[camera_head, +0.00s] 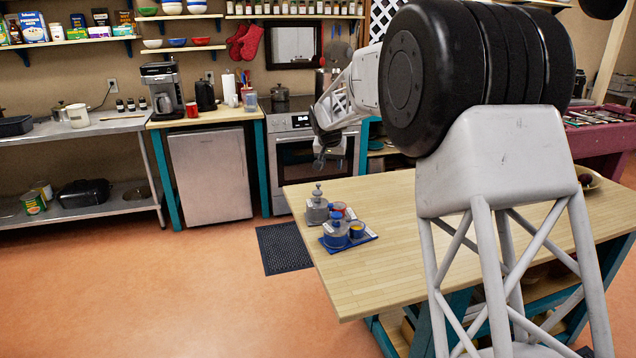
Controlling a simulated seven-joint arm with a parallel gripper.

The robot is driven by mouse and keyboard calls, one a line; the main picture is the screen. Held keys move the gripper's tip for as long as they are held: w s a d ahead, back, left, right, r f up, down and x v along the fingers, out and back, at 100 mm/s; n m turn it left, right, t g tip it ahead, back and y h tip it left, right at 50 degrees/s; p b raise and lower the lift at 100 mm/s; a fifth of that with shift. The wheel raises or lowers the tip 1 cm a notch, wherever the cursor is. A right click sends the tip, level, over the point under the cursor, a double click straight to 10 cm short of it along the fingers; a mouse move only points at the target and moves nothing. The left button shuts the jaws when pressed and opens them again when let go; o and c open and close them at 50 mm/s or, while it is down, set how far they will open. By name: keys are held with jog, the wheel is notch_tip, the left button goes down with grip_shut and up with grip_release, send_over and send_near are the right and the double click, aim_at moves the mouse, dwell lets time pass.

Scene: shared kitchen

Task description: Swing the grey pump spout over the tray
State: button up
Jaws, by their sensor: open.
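A small grey container with a knobbed top (317,209), which looks like the pump, stands on the wooden table near its far left corner. Its spout is too small to make out. A blue tray (368,238) lies just in front and to the right of it. On the tray are a grey and blue lidded pot (335,235) and a blue cup with a yellow top (357,231). A small red-topped item (339,208) is beside the pump. My gripper (320,163) is open above and behind these things, apart from them; its fingers are small and hard to see.
The wooden table (390,280) is bare in front and to the right of the tray. My arm blocks much of the right side. A bowl (588,181) sits at the table's far right. The oven (305,158) and counter stand behind, across a floor gap with a dark mat (284,248).

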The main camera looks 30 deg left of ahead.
send_near(318, 184)
jog(key=shift+w+f, duration=0.2)
jog(key=shift+f, duration=0.15)
jog(key=shift+f, duration=0.1)
jog(key=shift+x, duration=3.8)
jog(key=shift+w, duration=0.1)
grip_shut()
